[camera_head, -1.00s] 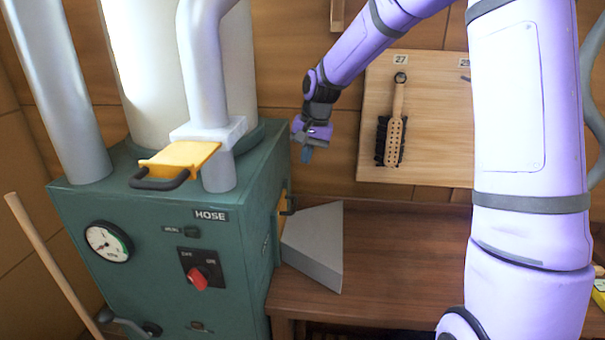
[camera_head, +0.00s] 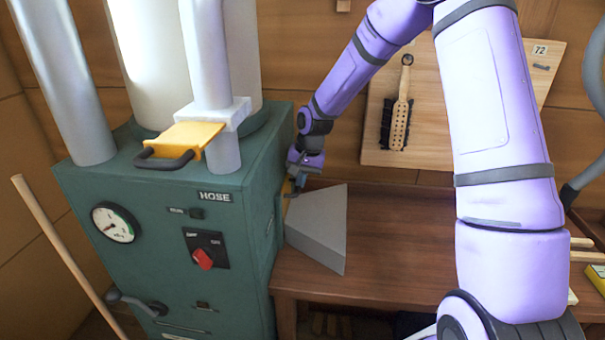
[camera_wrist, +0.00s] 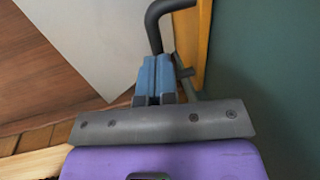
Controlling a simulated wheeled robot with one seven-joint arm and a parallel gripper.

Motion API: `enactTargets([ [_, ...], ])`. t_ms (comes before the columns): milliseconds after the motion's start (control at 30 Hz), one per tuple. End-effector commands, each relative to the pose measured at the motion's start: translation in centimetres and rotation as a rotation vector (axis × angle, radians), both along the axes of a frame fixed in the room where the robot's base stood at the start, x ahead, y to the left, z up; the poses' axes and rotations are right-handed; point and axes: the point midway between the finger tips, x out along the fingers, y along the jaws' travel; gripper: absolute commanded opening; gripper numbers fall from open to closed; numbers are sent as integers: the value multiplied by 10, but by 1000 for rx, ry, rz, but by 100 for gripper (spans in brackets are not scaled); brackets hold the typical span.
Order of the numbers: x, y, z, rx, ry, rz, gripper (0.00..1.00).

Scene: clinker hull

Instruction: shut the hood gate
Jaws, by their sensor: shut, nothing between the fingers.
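The hood gate is a yellow plate (camera_head: 287,203) on the right side of the green cabinet, beside the grey hood (camera_head: 325,235). In the head view my gripper (camera_head: 300,182) covers much of it. In the wrist view the yellow plate (camera_wrist: 200,38) stands along the green wall, and a dark bent handle (camera_wrist: 155,25) sticks out from it. The blue fingers of my gripper (camera_wrist: 155,75) are shut together with nothing between them. Their tips are close to the handle, below it in the picture; I cannot tell whether they touch.
A second yellow gate (camera_head: 190,140) with a dark handle sits on the pipe above the HOSE label. The green cabinet (camera_head: 165,210) has a gauge and a red switch. A wooden bench (camera_head: 385,245) lies right of the hood, mostly clear. A brush (camera_head: 400,110) hangs on a board behind.

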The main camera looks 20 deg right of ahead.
Motion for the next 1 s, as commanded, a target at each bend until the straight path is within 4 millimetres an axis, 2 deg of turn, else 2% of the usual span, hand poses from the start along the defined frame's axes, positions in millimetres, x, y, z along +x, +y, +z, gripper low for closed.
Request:
enactTargets([
  [333,0,0,-5,1,2,0,0],
  [633,0,0,-45,0,1,0,0],
  [1000,-2,0,-48,0,8,1,0],
])
